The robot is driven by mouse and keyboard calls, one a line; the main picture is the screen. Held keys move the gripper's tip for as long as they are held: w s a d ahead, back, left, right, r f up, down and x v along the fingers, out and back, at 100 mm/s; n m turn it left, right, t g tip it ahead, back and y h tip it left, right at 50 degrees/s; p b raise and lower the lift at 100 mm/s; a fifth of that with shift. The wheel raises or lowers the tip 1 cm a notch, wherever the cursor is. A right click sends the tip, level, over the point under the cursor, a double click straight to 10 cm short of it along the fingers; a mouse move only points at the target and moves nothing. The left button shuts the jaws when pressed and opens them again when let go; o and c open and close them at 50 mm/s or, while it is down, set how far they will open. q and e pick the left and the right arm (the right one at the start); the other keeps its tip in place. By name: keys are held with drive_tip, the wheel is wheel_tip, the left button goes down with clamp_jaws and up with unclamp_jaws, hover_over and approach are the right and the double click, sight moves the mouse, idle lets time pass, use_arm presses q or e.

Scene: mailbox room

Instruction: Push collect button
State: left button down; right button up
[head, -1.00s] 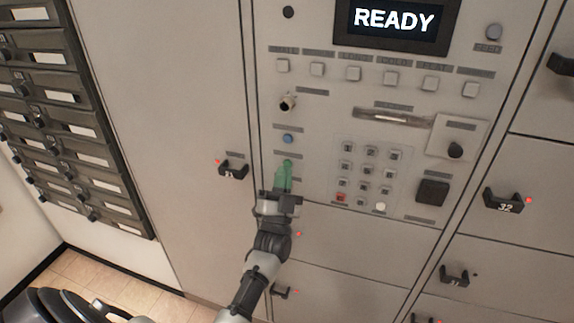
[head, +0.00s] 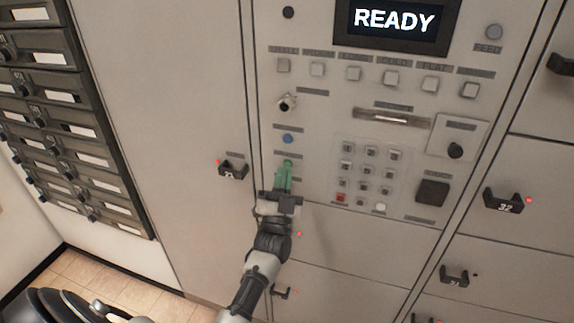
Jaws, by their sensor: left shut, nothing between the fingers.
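The control panel has a dark screen (head: 394,22) reading READY. A row of several square white buttons (head: 353,73) with labels too small to read sits below it. A small round blue button (head: 287,139) is at the panel's left side. My left gripper (head: 286,163) is shut and empty, its green fingertips pointing up just below the blue button. The fingers cover part of the panel there, and I cannot tell whether they touch it. I cannot read which button is the collect button. My right gripper is not in view.
A keypad (head: 366,172) lies right of my left gripper, with a dark square (head: 432,192) farther right. Locker handles stick out at the left (head: 232,170) and right (head: 503,201). Dark mailboxes (head: 62,110) line the far left. The panel face is mostly flat.

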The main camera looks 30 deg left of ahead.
use_arm(q)
drive_tip(key=shift+w, duration=0.15)
idle(0.4)
drive_tip(key=shift+w+a, duration=0.1)
drive_tip(key=shift+w, duration=0.2)
drive_tip(key=shift+w+a+b, duration=0.1)
drive_tip(key=shift+w+b, duration=0.25)
drive_tip(key=shift+b, duration=0.15)
idle(0.5)
drive_tip(key=shift+s, duration=0.1)
drive_tip(key=shift+s+d+p, duration=0.2)
drive_tip(key=shift+s+p, duration=0.25)
drive_tip(key=shift+s, duration=0.25)
drive_tip(key=shift+s, duration=0.1)
drive_tip(key=s+p, duration=0.1)
drive_tip(key=s, duration=0.1)
drive_tip(key=s+d+p, duration=0.1)
drive_tip(key=s, duration=0.1)
drive_tip(key=shift+s+d, duration=0.1)
drive_tip(key=shift+s, duration=0.25)
